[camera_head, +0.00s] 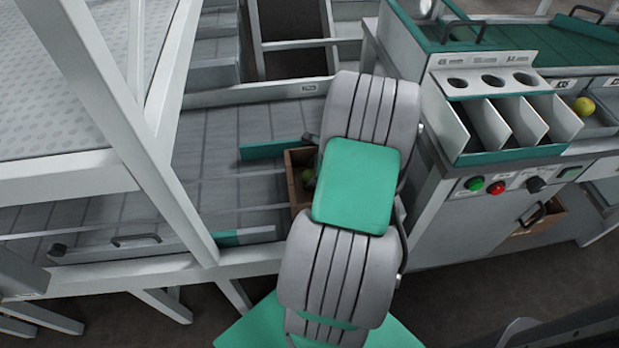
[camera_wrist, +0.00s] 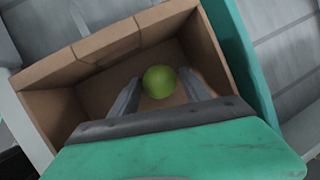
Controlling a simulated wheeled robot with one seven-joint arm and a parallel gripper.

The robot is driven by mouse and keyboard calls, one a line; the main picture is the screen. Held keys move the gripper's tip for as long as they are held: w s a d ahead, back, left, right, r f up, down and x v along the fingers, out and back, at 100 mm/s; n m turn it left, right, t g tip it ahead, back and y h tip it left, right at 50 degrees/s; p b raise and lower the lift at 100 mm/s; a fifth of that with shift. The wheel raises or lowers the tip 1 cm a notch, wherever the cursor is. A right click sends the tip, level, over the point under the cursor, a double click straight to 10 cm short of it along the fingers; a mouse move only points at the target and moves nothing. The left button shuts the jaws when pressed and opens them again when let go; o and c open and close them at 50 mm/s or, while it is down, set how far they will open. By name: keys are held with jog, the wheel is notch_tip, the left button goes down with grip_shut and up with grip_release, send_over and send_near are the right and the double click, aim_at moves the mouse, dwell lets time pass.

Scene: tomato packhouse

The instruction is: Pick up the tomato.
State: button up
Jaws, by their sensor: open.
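A green tomato (camera_wrist: 160,82) lies inside an open brown cardboard box (camera_wrist: 108,48) in the wrist view. My gripper (camera_wrist: 158,88) is open, with one finger on each side of the tomato as seen from the wrist. I cannot tell whether either finger touches it. In the head view, my arm hides most of the box (camera_head: 297,160).
A teal rail (camera_head: 268,149) runs beside the box on the grey slatted table (camera_head: 215,170). A cabinet with buttons (camera_head: 460,225) stands on the right, with a compartment rack (camera_head: 500,125) on top. A yellow tomato (camera_head: 584,106) sits in a tray at far right.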

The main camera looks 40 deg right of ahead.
jog(key=c, duration=0.7)
